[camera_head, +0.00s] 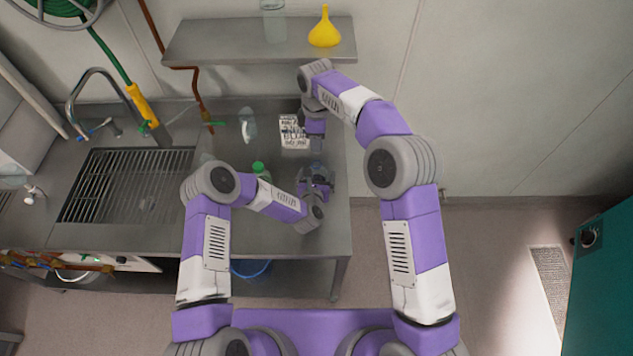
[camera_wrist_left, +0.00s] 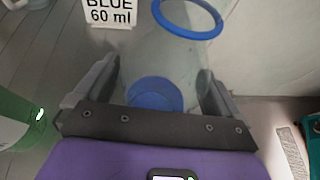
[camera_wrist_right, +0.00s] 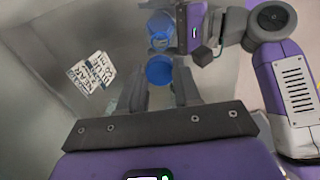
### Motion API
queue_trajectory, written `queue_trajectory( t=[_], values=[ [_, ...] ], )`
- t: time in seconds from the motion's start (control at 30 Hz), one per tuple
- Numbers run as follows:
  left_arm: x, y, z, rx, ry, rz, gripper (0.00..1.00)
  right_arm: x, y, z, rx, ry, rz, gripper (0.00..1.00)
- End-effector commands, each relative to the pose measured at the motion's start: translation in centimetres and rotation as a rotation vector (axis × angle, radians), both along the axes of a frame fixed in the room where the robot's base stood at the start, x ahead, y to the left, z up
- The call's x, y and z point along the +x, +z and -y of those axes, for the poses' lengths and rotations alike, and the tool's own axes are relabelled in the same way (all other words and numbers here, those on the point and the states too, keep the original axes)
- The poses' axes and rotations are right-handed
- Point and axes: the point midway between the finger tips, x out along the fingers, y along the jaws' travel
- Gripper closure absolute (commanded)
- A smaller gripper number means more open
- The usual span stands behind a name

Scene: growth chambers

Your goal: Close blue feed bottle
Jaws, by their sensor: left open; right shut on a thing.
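The feed bottle is clear, with a blue rim ring (camera_wrist_left: 190,20) and a blue patch at its bottom (camera_wrist_left: 155,93) in the left wrist view. My left gripper (camera_wrist_left: 158,85) is open, with one finger on each side of the bottle; I cannot tell if they touch it. In the head view the left gripper (camera_head: 316,178) is on the bench's right part. My right gripper (camera_wrist_right: 160,85) is shut on a round blue cap (camera_wrist_right: 159,70). The bottle's blue part (camera_wrist_right: 160,30) shows beyond the cap, apart from it in the picture. In the head view my right gripper (camera_head: 314,140) is behind the left one.
A green-capped bottle (camera_head: 258,168) stands close to my left arm. A clear vessel (camera_head: 247,124) stands farther back. A shelf (camera_head: 230,45) holds a yellow funnel (camera_head: 325,30). The sink (camera_head: 125,185) is at left.

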Motion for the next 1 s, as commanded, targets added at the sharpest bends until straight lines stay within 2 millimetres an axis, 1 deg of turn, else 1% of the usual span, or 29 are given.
queue_trajectory(
  t=[0.3, 0.33, 0.83, 0.87, 0.93, 1.0],
  values=[
    [0.2, -0.1, 0.0, 0.0, 0.001, 0.0, 0.03, 0.0, 0.0, 0.0, 0.0, 0.0, 0.0, 0.95],
    [0.2, -0.1, 0.0, 0.0, 0.001, 0.0, 0.04, 0.0, 0.0, 0.0, 0.0, 0.0, 0.0, 0.95],
    [0.2, -0.1, 0.0, 0.0, 0.001, 0.0, 0.81, 0.0, 0.0, 0.0, 0.0, 0.0, 0.0, 0.95],
    [0.2, -0.1, 0.0, 0.0, 0.001, 0.0, 0.83, 0.0, 0.0, 0.0, 0.0, 0.0, 0.0, 0.95],
    [0.2, -0.1, 0.0, 0.0, 0.001, 0.0, 0.83, 0.0, -0.2, 0.0, -0.001, 0.0, -0.001, 0.95],
    [0.2, -0.1, 0.0, 0.0, 0.001, 0.0, 0.83, 0.0, -1.0, 0.0, -0.001, 0.0, -0.002, 0.95]
  ],
)
